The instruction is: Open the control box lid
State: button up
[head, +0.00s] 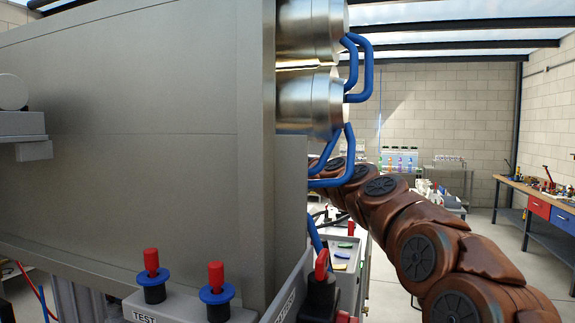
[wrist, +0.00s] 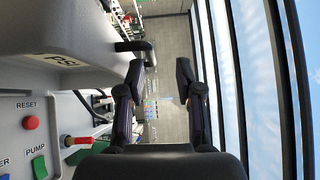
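In the wrist view, a light grey control panel (wrist: 48,108) with a red RESET button and a green PUMP button fills the lower left. Above it is a grey rounded body (wrist: 60,40) with a partly readable label. A short black bar (wrist: 133,46) like a handle sticks out from its right end. I cannot tell whether this body is the lid. My gripper (wrist: 164,72) is open and empty. Its left finger is close to the black bar in the picture; contact is unclear. In the head view, a control box (head: 345,258) shows partly behind the large housing; my gripper is hidden there.
In the head view, a large grey housing (head: 130,130) fills the left, with metal tubes (head: 308,104) and blue pipes (head: 358,75) at its right edge. Red-capped valves (head: 216,275) stand below. A workbench (head: 540,195) is at the far right. A red-tipped lever (wrist: 75,140) shows in the wrist view.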

jog(key=v, duration=0.8)
jog(key=shift+s, duration=0.1)
dwell(0.4)
jog(key=s+d+f+n+g+h+b, duration=0.25)
jog(key=d+f+n, duration=0.4)
jog(key=f, duration=0.65)
jog(key=s+d+f+n+g+h, duration=0.2)
jog(key=s+f+n+g, duration=0.35)
jog(key=s+f, duration=1.1)
jog(key=s+d+f+g+h, duration=0.1)
jog(key=s+d+f+g, duration=0.2)
jog(key=s, duration=0.7)
jog(key=s+d+f+g+h+p, duration=0.1)
jog(key=s+d+f, duration=0.4)
jog(key=s, duration=0.5)
jog(key=s+d+f+g+h+p, duration=0.1)
jog(key=s+d+f+g+h, duration=0.2)
jog(key=s, duration=0.8)
jog(key=d+f+g, duration=0.1)
jog(key=g, duration=0.1)
jog(key=shift+f+g, duration=0.2)
jog(key=shift+g, duration=0.2)
